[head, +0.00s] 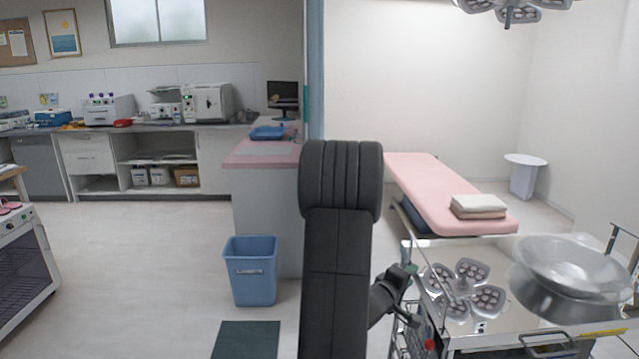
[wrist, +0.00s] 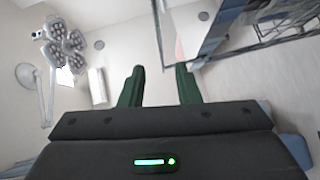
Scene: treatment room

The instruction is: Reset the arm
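My gripper (wrist: 159,84) shows in the wrist view with its two dark green fingers apart. Nothing is between them. In the head view my dark arm rises upright in the middle of the picture and covers part of the room behind it. A small dark part of my arm shows low, just right of the upright link, beside the metal cart (head: 535,318). The gripper fingers are not clear in the head view, so I cannot tell whether they touch the cart.
The cart bears a large clear-and-metal bowl (head: 570,268). Behind it stands a pink treatment bed (head: 440,190) with folded towels (head: 478,206). A blue bin (head: 250,270) stands left of my arm, by a pink-topped counter (head: 262,154). Open floor lies at left.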

